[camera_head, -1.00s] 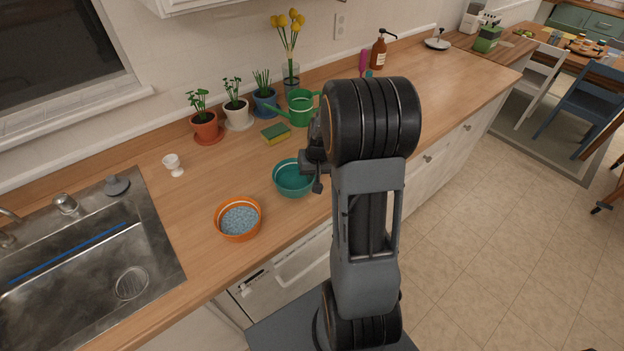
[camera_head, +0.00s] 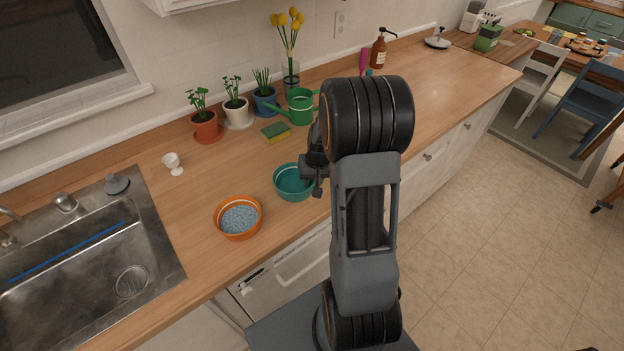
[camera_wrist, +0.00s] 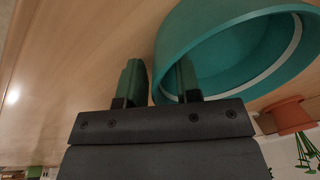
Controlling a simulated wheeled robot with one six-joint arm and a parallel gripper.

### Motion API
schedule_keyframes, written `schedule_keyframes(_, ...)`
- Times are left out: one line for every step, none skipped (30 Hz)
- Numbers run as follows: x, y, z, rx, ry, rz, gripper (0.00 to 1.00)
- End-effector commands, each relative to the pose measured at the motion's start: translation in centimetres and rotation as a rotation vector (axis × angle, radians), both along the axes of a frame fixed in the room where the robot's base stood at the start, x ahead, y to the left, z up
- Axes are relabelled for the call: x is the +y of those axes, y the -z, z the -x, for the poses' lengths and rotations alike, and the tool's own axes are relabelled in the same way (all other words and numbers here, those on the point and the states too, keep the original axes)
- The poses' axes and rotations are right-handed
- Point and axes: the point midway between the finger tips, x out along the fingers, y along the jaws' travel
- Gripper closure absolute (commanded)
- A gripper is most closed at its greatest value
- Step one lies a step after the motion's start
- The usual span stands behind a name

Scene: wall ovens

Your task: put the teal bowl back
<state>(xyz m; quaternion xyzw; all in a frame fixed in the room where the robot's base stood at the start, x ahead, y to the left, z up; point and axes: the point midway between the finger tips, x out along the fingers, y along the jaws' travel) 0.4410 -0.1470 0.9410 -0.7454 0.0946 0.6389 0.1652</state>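The teal bowl (camera_head: 290,184) is upright on the wooden counter, right of an orange bowl (camera_head: 237,218) with blue-grey contents. My gripper (camera_head: 318,182) is at the teal bowl's right side, partly hidden by my arm. In the wrist view the bowl (camera_wrist: 225,55) fills the upper right. Neither finger visibly presses on the wall.
A sponge (camera_head: 275,131), a green watering can (camera_head: 300,107) and potted plants (camera_head: 206,126) stand behind the bowl. A white egg cup (camera_head: 173,164) and the sink (camera_head: 90,262) are left. The counter's right part (camera_head: 450,75) is mostly clear.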

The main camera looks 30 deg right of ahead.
Motion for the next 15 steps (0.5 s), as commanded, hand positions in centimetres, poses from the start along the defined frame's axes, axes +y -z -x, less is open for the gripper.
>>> schedule_keyframes(0.0,0.0,0.0,0.0,0.0,0.0,0.69)
schedule_keyframes(0.0,0.0,0.0,0.0,0.0,0.0,0.69)
schedule_keyframes(0.0,-0.1,0.0,0.0,0.0,0.0,0.69)
schedule_keyframes(0.0,-0.2,0.0,0.0,0.0,0.0,0.69)
schedule_keyframes(0.0,-0.4,0.0,0.0,0.0,0.0,0.69)
schedule_keyframes(0.0,-0.6,0.0,-0.002,0.0,0.001,0.69)
schedule_keyframes(-0.1,-0.9,0.0,-0.003,0.0,0.001,0.69)
schedule_keyframes(-0.1,-1.3,0.1,-0.003,0.0,0.001,0.69)
schedule_keyframes(-0.2,-1.9,0.2,-0.005,0.0,0.002,0.69)
schedule_keyframes(-0.2,-2.4,0.3,-0.005,0.0,0.002,0.69)
schedule_keyframes(-0.3,-3.0,0.4,-0.006,0.0,0.004,0.69)
schedule_keyframes(-0.3,-3.8,0.5,-0.005,0.0,0.003,0.69)
schedule_keyframes(-0.4,-4.4,0.6,-0.006,0.001,0.002,0.69)
schedule_keyframes(-0.4,-5.0,0.7,-0.006,0.001,0.002,0.69)
schedule_keyframes(-0.5,-5.8,0.8,-0.005,0.002,0.002,0.69)
